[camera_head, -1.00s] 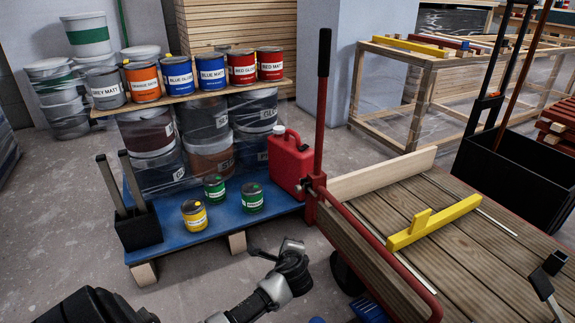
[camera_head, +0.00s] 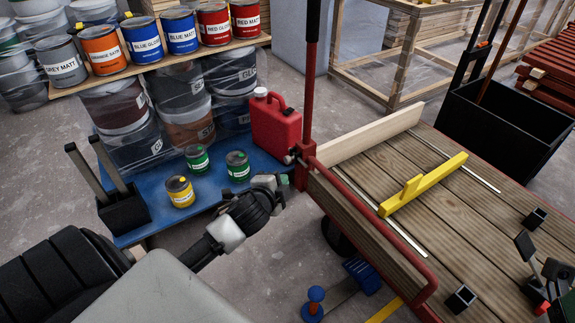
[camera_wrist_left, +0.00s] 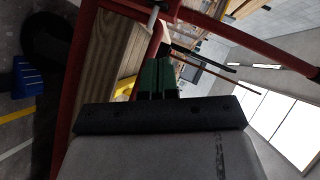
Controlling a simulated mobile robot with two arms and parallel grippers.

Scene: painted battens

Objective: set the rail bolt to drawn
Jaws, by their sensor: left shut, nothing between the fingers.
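The rail bolt (camera_head: 291,158) shows as a small pale metal end at the red bracket where the red rail (camera_head: 365,205) meets the upright red lever. In the left wrist view a pale metal pin (camera_wrist_left: 154,16) shows at the red frame, beyond the fingertips. My left gripper (camera_head: 283,181) is shut and empty, just below and left of the bracket, near the bolt. Its dark green fingers (camera_wrist_left: 158,75) are together in the left wrist view. I cannot tell whether they touch the frame. How far the bolt is drawn is too small to tell.
A red canister (camera_head: 275,122) stands close behind my left gripper on the blue pallet (camera_head: 160,212). Paint tins (camera_head: 180,191) stand beside it. The plank-topped cart (camera_head: 430,240) carries a yellow T-shaped piece (camera_head: 425,184). Bare floor lies in front of the pallet.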

